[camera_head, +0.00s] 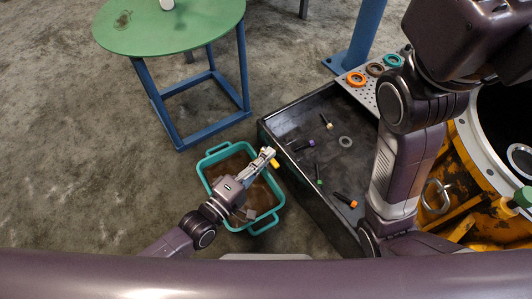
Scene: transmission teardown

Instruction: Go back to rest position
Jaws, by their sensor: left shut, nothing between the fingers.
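My left gripper (265,156) is above the far right part of the teal bin (212,158), close to the edge of the dark tray. Its fingers are shut with nothing held. A small yellow piece (275,164) shows right beside the fingertips; I cannot tell what it rests on. My right arm (408,160) rises on the right side and bends out at the top right, so its gripper is out of view.
The dark tray (300,130) holds a grey ring (345,141) and several coloured-tip bolts. A perforated plate (390,104) carries rings. A yellow housing (463,180) stands at the right. A green round table (170,25) is at the upper left. Floor at the left is clear.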

